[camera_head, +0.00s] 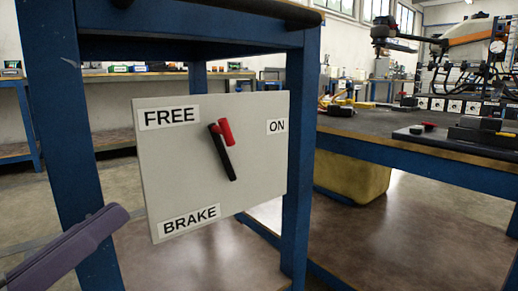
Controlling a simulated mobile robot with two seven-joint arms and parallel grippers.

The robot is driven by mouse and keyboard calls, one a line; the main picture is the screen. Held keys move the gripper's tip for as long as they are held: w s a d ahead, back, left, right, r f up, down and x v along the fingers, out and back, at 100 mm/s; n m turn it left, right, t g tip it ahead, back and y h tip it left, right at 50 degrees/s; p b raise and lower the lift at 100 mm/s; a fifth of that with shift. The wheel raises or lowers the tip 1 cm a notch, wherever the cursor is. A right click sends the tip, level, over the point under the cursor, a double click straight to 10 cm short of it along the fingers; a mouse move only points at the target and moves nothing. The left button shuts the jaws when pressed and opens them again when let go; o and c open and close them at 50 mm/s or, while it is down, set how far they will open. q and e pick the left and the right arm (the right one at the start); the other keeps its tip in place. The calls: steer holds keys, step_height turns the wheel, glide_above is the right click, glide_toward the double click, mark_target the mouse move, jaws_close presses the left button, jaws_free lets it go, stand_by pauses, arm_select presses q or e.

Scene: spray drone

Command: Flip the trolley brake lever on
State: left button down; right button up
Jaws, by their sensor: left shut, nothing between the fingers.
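The brake panel (185,165) is a light grey plate fixed between the blue legs of the trolley (297,180). It carries the labels FREE at top left, BRAKE at bottom left and ON at the right. The brake lever (223,155) sits mid-panel, with a black bar slanting from upper left to lower right and a red part at its upper end. The red end is between FREE and ON. My left gripper (112,218) is a purple shape at the lower left, shut and empty. It is apart from the lever in the picture. My right gripper is out of view.
A dark-topped blue workbench (390,130) stands at the right with a drone (440,40) and gear on it. A yellow bin (352,175) is beneath it. The trolley's left leg (58,110) rises near my left gripper. The space before the panel's right half looks clear.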

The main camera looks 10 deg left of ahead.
mark_target(223, 133)
arm_select(q)
steer(key=b+x, duration=0.4)
steer(key=x, duration=1)
steer(key=shift+f+b, duration=0.1)
steer(key=shift+b, duration=0.2)
steer(key=shift+r+p, duration=0.2)
steer(key=shift+p, duration=0.15)
steer(key=w+d+g+y+p, duration=0.1)
steer(key=w+d+g+p, duration=0.1)
steer(key=p, duration=0.5)
steer(key=w+d+m+g+y+p, duration=0.1)
steer(key=w+d+g+y+p, duration=0.1)
steer(key=p, duration=0.5)
steer(key=w+d+m+g+y+p, duration=0.1)
steer(key=w+d+g+p, duration=0.1)
steer(key=w+g+p, duration=0.2)
steer(key=shift+w+d+r+g+y+p, duration=0.3)
steer(key=shift+d+r+g+p, duration=0.15)
steer(key=shift+p, duration=1.4)
steer(key=shift+a+f, duration=0.1)
steer(key=shift+f, duration=0.2)
